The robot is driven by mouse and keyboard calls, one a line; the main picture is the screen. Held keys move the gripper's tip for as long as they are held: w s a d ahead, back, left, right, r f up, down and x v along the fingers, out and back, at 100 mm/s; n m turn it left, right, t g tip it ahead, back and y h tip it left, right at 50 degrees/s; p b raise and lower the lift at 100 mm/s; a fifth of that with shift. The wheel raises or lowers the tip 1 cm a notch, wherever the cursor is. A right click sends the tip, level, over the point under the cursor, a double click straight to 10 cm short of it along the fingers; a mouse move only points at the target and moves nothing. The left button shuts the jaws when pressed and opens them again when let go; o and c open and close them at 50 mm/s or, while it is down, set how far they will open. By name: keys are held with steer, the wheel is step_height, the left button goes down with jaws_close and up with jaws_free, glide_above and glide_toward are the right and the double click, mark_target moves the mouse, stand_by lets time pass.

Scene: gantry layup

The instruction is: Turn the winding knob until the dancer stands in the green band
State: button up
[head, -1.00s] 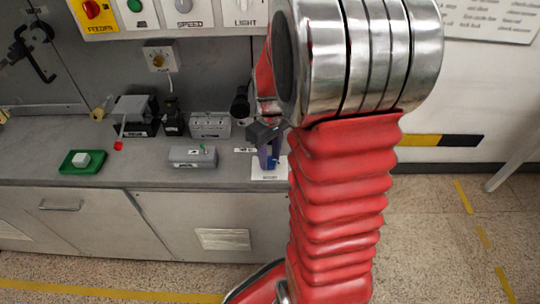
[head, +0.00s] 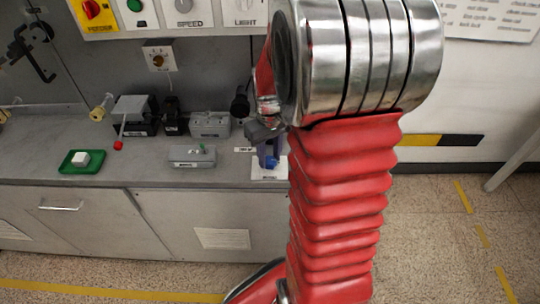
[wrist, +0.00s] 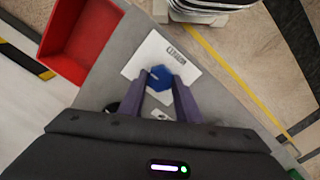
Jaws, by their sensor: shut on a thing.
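The winding knob appears to be the blue knob (wrist: 159,77) on a white plate (wrist: 147,52) in the wrist view. My gripper (wrist: 160,76) is shut on it, with one purple finger on either side. In the head view my gripper (head: 268,153) is at the right end of the bench, beside my arm, and largely hides the knob. I cannot clearly make out the dancer or its green band. A thin lever with a red ball (head: 118,145) hangs in front of a dark box, and a low grey box (head: 192,156) has a small green mark on top.
A green tray (head: 73,167) with a white block stands at the left of the bench (head: 130,172). Several small devices line the back. A red bin (wrist: 80,38) lies near the knob plate in the wrist view. My arm hides the bench's right end in the head view.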

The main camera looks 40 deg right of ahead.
mark_target(270, 160)
steer(key=m, duration=0.7)
steer(key=shift+s, duration=0.15)
steer(key=m, duration=0.6)
stand_by(0.3)
steer(key=o, duration=1.1)
steer(key=shift+c, duration=0.2)
steer(key=shift+r, duration=0.1)
steer(key=shift+d+r, duration=0.1)
steer(key=shift+r, duration=0.45)
step_height(270, 160, up, 12)
steer(key=shift+r, duration=0.25)
